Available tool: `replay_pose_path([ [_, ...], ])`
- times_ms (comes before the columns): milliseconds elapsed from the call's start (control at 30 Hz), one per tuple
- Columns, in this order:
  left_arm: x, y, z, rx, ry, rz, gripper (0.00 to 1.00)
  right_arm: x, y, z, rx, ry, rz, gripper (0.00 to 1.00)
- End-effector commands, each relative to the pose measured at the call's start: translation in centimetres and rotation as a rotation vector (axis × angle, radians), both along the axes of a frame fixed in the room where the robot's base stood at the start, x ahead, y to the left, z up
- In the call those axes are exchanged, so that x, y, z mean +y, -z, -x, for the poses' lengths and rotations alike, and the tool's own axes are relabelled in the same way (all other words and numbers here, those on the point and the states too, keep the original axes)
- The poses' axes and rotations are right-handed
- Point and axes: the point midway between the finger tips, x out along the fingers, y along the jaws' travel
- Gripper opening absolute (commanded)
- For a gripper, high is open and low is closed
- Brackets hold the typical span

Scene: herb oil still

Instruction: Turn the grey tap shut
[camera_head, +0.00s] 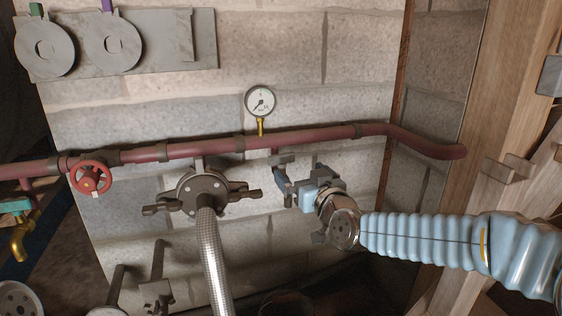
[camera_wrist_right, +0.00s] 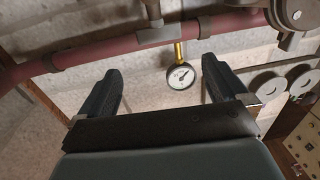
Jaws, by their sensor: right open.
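A small grey fitting (camera_wrist_right: 152,10) sticks out of the red pipe on the side away from the gauge in the right wrist view. It may be the grey tap; its handle cannot be made out. In the head view, its place under the pipe is partly hidden by my right gripper (camera_head: 284,178). That gripper is open and empty, close below the pipe and right of the hose flange. In the wrist view, its fingers (camera_wrist_right: 162,90) stand apart, with the gauge showing between them. My left gripper is not in view.
A red pipe (camera_head: 190,150) crosses the block wall, carrying a dial gauge (camera_head: 261,102) and red handwheel (camera_head: 91,178). A dark flange (camera_head: 188,190) holds a braided hose (camera_head: 215,265). A brass tap (camera_head: 20,240) is far left. Wooden beams (camera_head: 495,110) stand right.

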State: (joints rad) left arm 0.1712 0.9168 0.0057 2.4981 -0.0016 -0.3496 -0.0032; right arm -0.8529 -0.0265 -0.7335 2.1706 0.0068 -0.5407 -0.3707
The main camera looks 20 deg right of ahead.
Motion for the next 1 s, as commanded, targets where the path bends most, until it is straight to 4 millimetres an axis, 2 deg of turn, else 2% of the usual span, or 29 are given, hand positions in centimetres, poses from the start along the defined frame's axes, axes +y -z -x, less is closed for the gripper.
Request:
replay_pose_path([
  [167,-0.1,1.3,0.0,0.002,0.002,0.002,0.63,0.5,0.4,-3.9,0.001,0.002,0.009,1.00],
  [300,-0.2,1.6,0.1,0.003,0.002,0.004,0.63,0.9,0.3,-7.2,0.003,0.001,0.008,1.00],
  [500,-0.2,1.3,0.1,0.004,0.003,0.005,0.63,1.3,0.0,-10.7,0.002,0.001,0.005,1.00],
  [700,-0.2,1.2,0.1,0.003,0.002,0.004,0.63,1.5,0.0,-12.2,0.003,-0.001,0.002,1.00],
  [967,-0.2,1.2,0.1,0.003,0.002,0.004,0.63,1.6,0.0,-12.3,0.003,-0.001,0.000,1.00],
  [1000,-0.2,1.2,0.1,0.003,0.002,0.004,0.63,1.6,0.0,-12.3,0.003,-0.001,0.000,0.95],
])
